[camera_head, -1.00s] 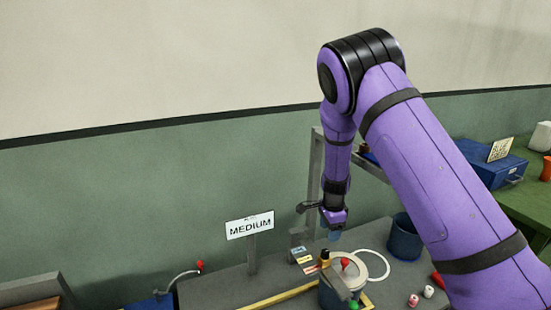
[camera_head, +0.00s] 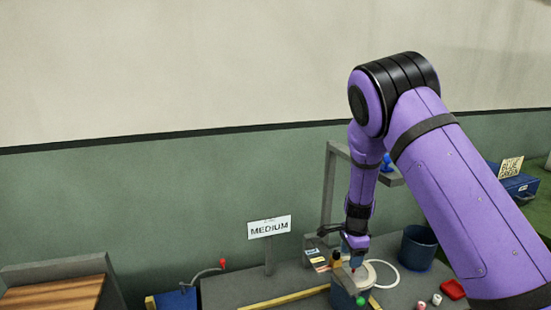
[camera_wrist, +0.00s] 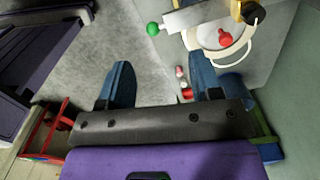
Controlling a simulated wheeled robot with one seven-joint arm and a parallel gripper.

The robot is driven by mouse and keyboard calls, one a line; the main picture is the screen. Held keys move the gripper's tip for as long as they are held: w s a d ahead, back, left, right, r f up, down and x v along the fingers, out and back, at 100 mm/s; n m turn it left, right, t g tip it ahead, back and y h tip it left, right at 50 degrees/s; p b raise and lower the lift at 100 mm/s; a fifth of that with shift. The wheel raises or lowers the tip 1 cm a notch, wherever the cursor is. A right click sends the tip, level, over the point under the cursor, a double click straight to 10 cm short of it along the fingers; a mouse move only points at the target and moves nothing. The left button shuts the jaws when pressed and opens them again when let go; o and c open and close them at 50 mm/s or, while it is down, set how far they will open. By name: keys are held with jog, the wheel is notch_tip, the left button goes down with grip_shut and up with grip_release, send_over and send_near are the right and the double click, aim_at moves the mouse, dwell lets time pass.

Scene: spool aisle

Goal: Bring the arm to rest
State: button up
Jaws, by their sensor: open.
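My purple arm reaches over the grey bench (camera_head: 232,290) and bends down at the elbow. My gripper (camera_head: 352,262) hangs fingers down near the round pot-like fixture (camera_head: 345,298). In the wrist view my gripper (camera_wrist: 162,85) has its two blue fingers wide apart with nothing between them. The fixture's white ring and red knob (camera_wrist: 224,38) lie beyond the right finger in that view, with a green knob (camera_wrist: 153,29) to their left. Whether the fingers touch the fixture cannot be told from the head view.
A "MEDIUM" sign (camera_head: 269,228) stands behind the bench. A grey post and shelf (camera_head: 330,185) rise behind my wrist. A blue bin (camera_head: 418,250), small red and white pieces (camera_head: 436,299) and a red block (camera_head: 452,289) lie to the right. A wooden-topped stand (camera_head: 55,292) is at left.

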jog(key=s+d+r+n+t+y, duration=0.1)
jog(key=s+r+n, duration=0.4)
jog(key=r, duration=0.8)
jog(key=s+d+r+n+t+y, duration=0.1)
jog(key=s+d+r+n, duration=0.1)
jog(key=s+r, duration=0.8)
jog(key=s+d+r+n+t+h, duration=0.1)
jog(key=s+d+r+n, duration=0.1)
jog(key=s+r+n, duration=0.2)
jog(key=s+d+r+n+t+h, duration=0.1)
jog(key=s+r+n, duration=0.4)
jog(key=s+r, duration=0.5)
jog(key=s+d+t, duration=0.1)
jog(key=s, duration=0.7)
jog(key=shift+s+r, duration=0.15)
jog(key=shift+s, duration=0.1)
